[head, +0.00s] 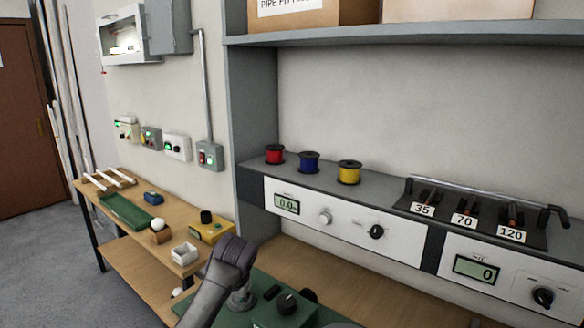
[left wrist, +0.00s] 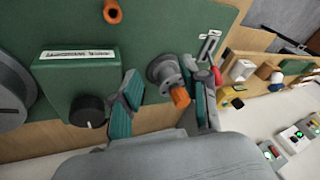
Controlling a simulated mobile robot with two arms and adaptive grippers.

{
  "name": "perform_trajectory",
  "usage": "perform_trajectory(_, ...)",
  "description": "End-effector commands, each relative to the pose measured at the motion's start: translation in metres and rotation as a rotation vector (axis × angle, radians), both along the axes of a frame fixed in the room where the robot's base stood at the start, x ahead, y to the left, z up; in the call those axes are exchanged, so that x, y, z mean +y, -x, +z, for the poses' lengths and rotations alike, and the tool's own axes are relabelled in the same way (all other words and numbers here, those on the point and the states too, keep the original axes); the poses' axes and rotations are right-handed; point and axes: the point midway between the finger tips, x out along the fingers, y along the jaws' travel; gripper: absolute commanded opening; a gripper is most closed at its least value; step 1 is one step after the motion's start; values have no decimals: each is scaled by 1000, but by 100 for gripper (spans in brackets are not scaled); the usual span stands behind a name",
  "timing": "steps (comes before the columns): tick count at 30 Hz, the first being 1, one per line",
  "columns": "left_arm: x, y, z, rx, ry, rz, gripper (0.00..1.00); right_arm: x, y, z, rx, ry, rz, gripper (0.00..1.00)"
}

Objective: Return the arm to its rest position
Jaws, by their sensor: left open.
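My left arm (head: 228,262) comes in low in the head view and bends down over the green bench unit. In the left wrist view my left gripper (left wrist: 166,88) is open, with its two teal-padded fingers apart. A grey round post with an orange tip (left wrist: 180,97) shows between the fingers. I cannot tell whether a finger touches it. A green box with a label and black knob (left wrist: 80,85) is beside one finger; it also shows in the head view (head: 284,312). My right gripper is not in view.
A shelf bench holds red (head: 275,154), blue (head: 309,161) and yellow (head: 349,172) spools above a white meter panel (head: 345,228). A tool rack (head: 470,215) is at right. A wooden side table (head: 175,222) with small items stands at left. Open floor (head: 55,270) lies beyond it.

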Motion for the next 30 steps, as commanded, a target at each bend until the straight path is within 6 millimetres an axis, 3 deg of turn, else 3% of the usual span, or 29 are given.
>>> perform_trajectory(8,-2,30,-38,16,39,-21,46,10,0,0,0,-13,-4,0)
perform_trajectory(17,-2,94,-92,35,107,-42,46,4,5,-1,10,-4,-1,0)
perform_trajectory(20,1,132,-114,44,138,-47,46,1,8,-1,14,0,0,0)
perform_trajectory(24,11,201,-139,54,180,-43,46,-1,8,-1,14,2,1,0)
perform_trajectory(27,21,253,-146,55,202,-38,46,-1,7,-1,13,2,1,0)
perform_trajectory(30,29,292,-146,55,212,-31,46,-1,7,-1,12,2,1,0)
